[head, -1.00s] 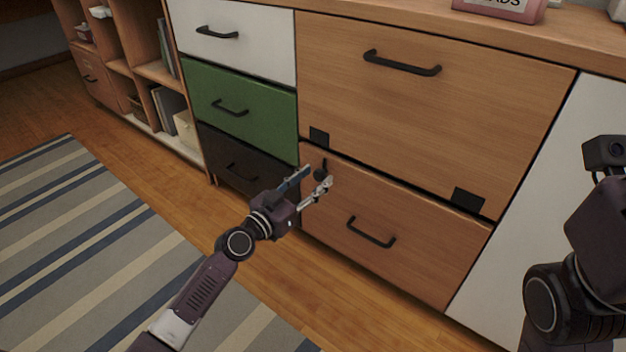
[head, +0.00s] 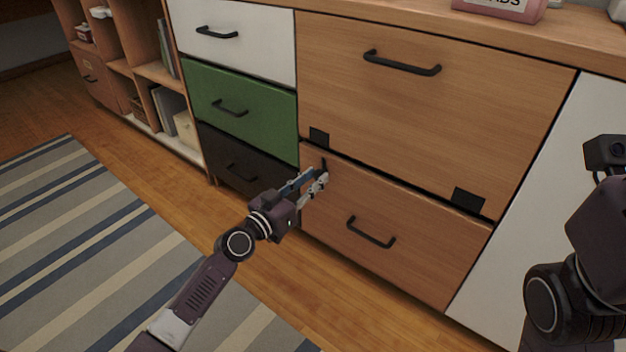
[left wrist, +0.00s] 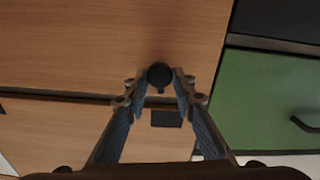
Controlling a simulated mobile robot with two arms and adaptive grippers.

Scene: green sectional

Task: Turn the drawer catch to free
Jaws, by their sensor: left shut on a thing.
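The drawer catch (left wrist: 159,75) is a small black round knob with a short tab, on the upper left of the lower wooden drawer front (head: 430,235). In the left wrist view it sits between the tips of my left gripper (left wrist: 160,88). In the head view my left gripper (head: 320,178) reaches it from the lower left and is shut on it, and its fingers hide most of the catch. A thin dark part of it shows just above the fingertips. My right gripper is out of view; only part of my right arm shows at the right edge.
A black plate (head: 319,137) sits just above the catch, and a second one (head: 468,200) lies to the right. The lower drawer's black handle (head: 371,232) is below right of my gripper. White, green and dark drawers stand to the left. A striped rug (head: 90,240) covers the floor.

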